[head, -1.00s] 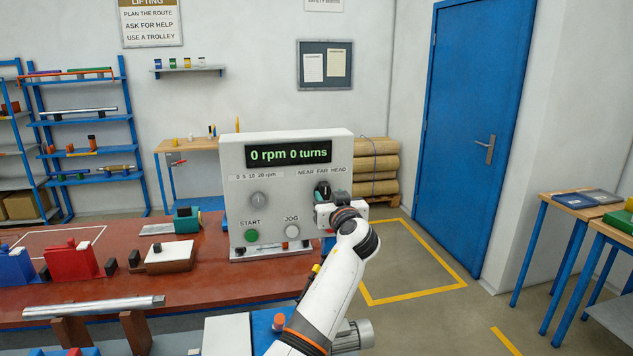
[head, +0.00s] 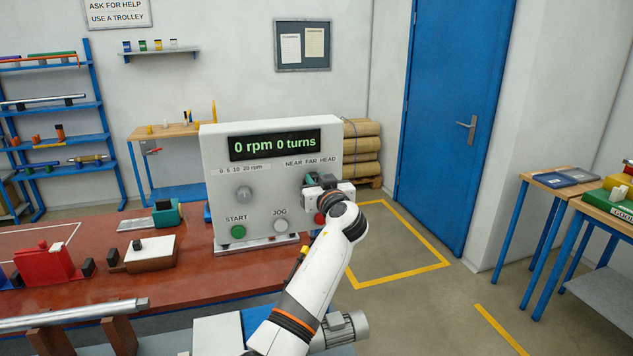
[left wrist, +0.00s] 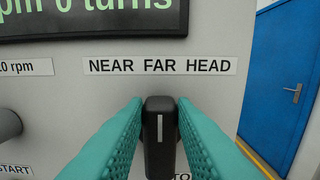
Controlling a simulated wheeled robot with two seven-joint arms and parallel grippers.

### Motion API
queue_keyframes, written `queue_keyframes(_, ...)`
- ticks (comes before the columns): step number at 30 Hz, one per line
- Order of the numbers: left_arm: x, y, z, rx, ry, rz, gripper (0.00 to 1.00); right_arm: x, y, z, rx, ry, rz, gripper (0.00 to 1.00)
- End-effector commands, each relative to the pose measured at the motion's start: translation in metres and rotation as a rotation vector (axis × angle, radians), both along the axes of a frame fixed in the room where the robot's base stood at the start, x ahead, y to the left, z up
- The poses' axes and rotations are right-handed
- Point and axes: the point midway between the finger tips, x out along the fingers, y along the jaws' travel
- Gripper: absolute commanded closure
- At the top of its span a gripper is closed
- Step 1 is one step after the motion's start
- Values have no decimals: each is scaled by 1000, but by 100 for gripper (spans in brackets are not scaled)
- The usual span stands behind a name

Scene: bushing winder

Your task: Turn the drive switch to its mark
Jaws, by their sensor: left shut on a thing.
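The drive switch is a black knob with a white pointer line (left wrist: 160,142), under the NEAR FAR HEAD label (left wrist: 160,66) in the left wrist view. Its line stands upright, below the word FAR. The teal fingers of my left gripper (left wrist: 160,130) are shut on the knob, one on each side. In the head view my left gripper (head: 311,181) is at the right side of the grey control panel (head: 215,160), and its body hides most of the switch. My right gripper is in neither view.
The panel has a speed knob (head: 244,194), a green START button (head: 238,232), a JOG button (head: 280,226) and a partly hidden red button (head: 320,218) close under my left gripper. The display (head: 275,145) reads 0 rpm 0 turns. Floor right of the panel is clear.

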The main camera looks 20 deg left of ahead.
Motion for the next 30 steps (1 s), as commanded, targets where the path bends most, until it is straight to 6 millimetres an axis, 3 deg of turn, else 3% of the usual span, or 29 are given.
queue_keyframes(14,2,-1,-3,72,50,0,99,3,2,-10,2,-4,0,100)
queue_keyframes(30,8,-11,-6,461,312,2,99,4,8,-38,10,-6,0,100)
